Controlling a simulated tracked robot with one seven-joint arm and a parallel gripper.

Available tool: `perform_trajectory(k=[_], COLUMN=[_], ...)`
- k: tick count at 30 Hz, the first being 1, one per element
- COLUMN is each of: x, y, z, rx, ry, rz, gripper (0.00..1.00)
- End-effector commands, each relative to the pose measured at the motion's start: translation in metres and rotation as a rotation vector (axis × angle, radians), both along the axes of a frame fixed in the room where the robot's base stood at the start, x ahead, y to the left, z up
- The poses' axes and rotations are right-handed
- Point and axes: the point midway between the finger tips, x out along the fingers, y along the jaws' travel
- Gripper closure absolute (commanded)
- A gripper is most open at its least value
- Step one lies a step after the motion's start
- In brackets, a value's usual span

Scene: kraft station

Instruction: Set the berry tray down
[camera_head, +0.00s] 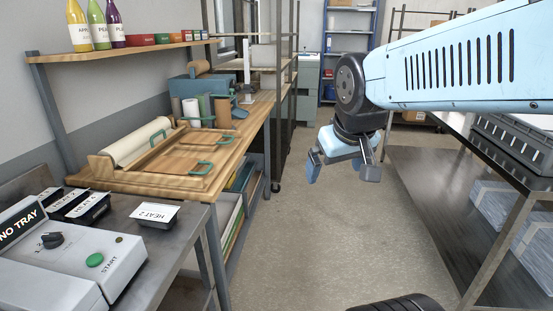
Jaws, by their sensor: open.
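My gripper (342,173) hangs from the light blue arm at the upper right, over the aisle floor. Its blue-tipped fingers are apart, with nothing seen between them. I cannot make out a thing that is clearly the berry tray. My gripper is well apart from all of these.
The wooden table (150,182) holds boards with green handles (180,158), a pale roll and upright cylinders. Bottles (97,25) and small coloured boxes stand on the wall shelf. The aisle floor (310,240) is clear.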

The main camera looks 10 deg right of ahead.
Motion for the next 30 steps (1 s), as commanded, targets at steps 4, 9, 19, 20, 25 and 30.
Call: perform_trajectory(k=[4, 9, 19, 20, 25, 30], x=[-0.024, -0.035, -0.035, -0.035, -0.035, -0.035], y=[0.005, 0.006, 0.005, 0.005, 0.005, 0.005], z=[0.011, 0.015, 0.015, 0.015, 0.015, 0.015], rx=[0.071, 0.103, 0.105, 0.105, 0.105, 0.105], ry=[-0.007, -0.005, -0.004, -0.004, -0.004, -0.004], rz=[-0.038, -0.053, -0.054, -0.054, -0.054, -0.054], gripper=[0.0, 0.0, 0.0, 0.0, 0.0, 0.0])
